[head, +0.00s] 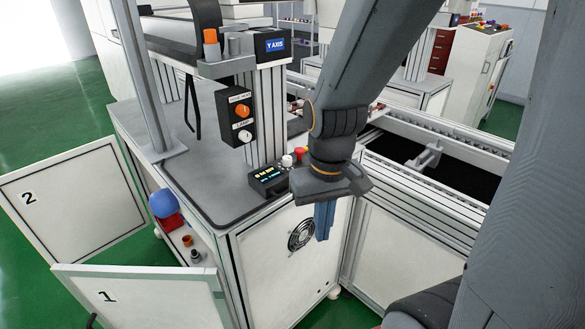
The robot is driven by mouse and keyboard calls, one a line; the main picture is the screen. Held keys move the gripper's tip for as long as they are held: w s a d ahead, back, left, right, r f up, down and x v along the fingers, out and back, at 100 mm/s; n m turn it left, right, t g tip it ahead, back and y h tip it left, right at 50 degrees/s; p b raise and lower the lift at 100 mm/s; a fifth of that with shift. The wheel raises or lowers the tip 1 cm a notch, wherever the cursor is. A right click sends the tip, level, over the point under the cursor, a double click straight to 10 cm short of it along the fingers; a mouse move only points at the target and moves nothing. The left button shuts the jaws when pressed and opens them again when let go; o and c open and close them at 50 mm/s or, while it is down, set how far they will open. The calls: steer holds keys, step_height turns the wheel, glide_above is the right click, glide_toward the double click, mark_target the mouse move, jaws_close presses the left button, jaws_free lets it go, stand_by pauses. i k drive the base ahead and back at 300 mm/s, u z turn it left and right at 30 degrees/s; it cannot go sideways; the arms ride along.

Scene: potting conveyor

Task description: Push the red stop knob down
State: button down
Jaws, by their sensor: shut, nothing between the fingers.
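A small red knob (300,152) shows at the right edge of the grey worktop, just left of my wrist, and is partly hidden by it. A white knob (287,160) stands right beside it. My gripper (324,232) points down with its blue fingers shut and empty. In the picture it hangs below and to the right of the red knob, in front of the cabinet's white side panel. It appears apart from the knob.
A small black display box (268,180) sits left of the knobs. A black control box (236,116) with orange and white knobs hangs on a post. The conveyor frame (440,125) runs behind my arm. Open doors 1 (140,300) and 2 (75,205) stand at left.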

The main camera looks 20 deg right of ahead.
mark_target(299, 151)
steer(key=k, duration=0.5)
steer(key=z, duration=1)
steer(key=i, duration=0.75)
steer(key=u, duration=0.75)
